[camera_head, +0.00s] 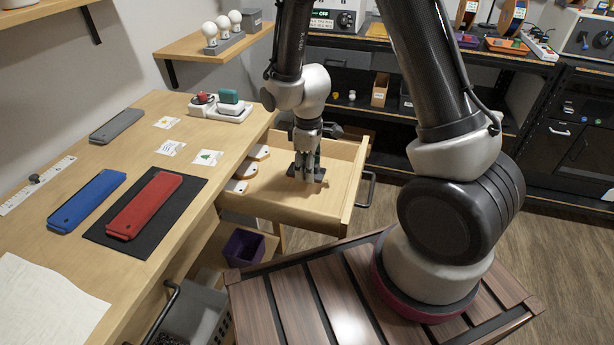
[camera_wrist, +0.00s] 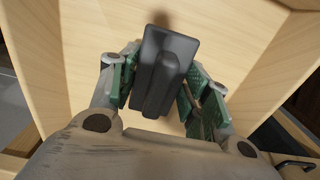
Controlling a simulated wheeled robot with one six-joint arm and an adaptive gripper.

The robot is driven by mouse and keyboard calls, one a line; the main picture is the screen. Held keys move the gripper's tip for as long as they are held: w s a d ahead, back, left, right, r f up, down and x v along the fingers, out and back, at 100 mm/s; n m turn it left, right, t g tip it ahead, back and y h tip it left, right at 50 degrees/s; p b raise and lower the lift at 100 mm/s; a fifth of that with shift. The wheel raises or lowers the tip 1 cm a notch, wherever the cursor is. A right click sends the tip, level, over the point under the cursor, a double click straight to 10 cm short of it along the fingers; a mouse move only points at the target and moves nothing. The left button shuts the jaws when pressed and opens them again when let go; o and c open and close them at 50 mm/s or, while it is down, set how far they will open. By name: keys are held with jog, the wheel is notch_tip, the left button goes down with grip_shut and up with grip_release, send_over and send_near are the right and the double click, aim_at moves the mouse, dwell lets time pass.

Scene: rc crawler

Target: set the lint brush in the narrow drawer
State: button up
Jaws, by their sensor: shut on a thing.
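The lint brush (camera_wrist: 165,70) is a dark grey block with a raised grip. In the wrist view it sits between the green-padded fingers of my gripper (camera_wrist: 160,95), which is shut on it. A wooden drawer (camera_head: 275,212) stands pulled out from the desk's right end. In the head view my gripper (camera_head: 305,172) points down inside the drawer, low over its floor. The brush is mostly hidden there by the fingers. I cannot tell whether it touches the drawer floor. The pale wood of the drawer also surrounds it in the wrist view (camera_wrist: 245,60).
White rounded pieces (camera_head: 247,170) lie along the drawer's left side. The desk (camera_head: 140,125) carries a blue case (camera_head: 87,200), a red case (camera_head: 145,205) on a black mat and a white tray (camera_head: 222,112). A purple bin (camera_head: 244,247) stands below the drawer.

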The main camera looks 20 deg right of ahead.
jog(key=shift+f, duration=1.85)
jog(key=shift+f, duration=0.1)
jog(key=o, duration=1.2)
jog(key=shift+a, duration=0.1)
jog(key=shift+o, duration=0.2)
notch_tip(320, 180, up, 13)
jog(key=shift+f, duration=0.2)
jog(key=s+d+r+m+t, duration=0.2)
jog(key=s+d+r+m, duration=0.3)
jog(key=s+d+r, duration=0.2)
jog(key=s+d+r+m+t, duration=0.2)
jog(key=s+d+r+m, duration=0.3)
jog(key=s+r, duration=0.6)
notch_tip(320, 180, up, 4)
jog(key=d, duration=0.2)
jog(key=shift+s+d+m, duration=0.3)
jog(key=shift+s+m, duration=0.1)
